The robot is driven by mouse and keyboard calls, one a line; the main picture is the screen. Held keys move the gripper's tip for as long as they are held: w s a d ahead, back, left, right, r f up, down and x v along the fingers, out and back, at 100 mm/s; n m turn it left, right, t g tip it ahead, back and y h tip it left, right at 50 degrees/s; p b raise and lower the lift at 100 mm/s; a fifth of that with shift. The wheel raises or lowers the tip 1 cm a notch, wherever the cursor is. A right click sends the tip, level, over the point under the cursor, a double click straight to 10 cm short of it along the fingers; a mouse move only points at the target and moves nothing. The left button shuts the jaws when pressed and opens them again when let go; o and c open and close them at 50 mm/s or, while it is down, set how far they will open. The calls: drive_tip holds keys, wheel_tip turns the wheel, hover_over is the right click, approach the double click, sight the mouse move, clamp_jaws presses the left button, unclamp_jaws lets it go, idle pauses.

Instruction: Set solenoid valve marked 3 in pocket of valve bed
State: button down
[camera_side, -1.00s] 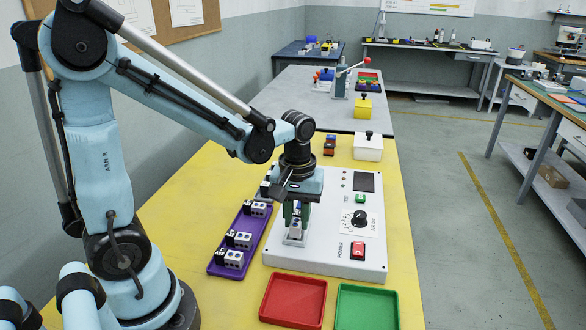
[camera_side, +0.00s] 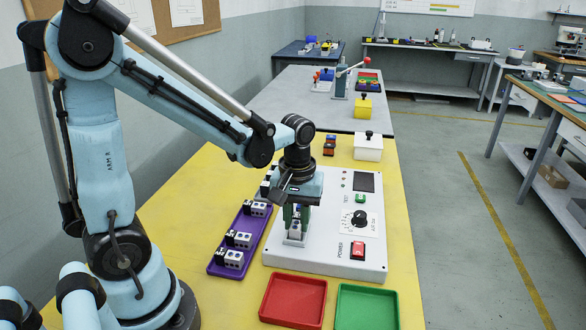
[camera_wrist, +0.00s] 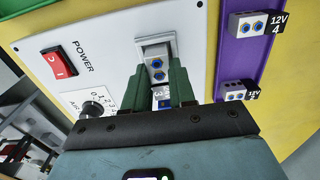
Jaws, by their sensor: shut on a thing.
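My gripper (camera_side: 297,217) points down over the white test panel, its green fingers closed on a small grey valve (camera_side: 295,229) with blue-ringed ports. In the wrist view the fingers (camera_wrist: 162,78) flank this valve (camera_wrist: 156,68), and a blue-and-white label showing a 3 is partly visible between them. The valve stands at the light-framed pocket (camera_wrist: 154,40) of the valve bed, which also shows in the side view (camera_side: 290,242). The valve's lower end is at the pocket opening; I cannot tell whether it is fully seated.
A purple tray (camera_side: 217,267) left of the panel holds several valves, one marked 12V 4 (camera_wrist: 244,25). The panel carries a red power switch (camera_side: 358,250) and a knob (camera_side: 359,218). Empty red (camera_side: 293,300) and green (camera_side: 366,308) trays lie in front. A white box (camera_side: 368,150) stands behind.

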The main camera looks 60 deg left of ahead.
sight(297, 223)
drive_tip(key=c, duration=0.8)
unclamp_jaws()
drive_tip(key=shift+c, duration=0.2)
drive_tip(key=shift+o, duration=0.3)
drive_tip(key=shift+o, duration=0.6)
drive_tip(key=shift+r, duration=4)
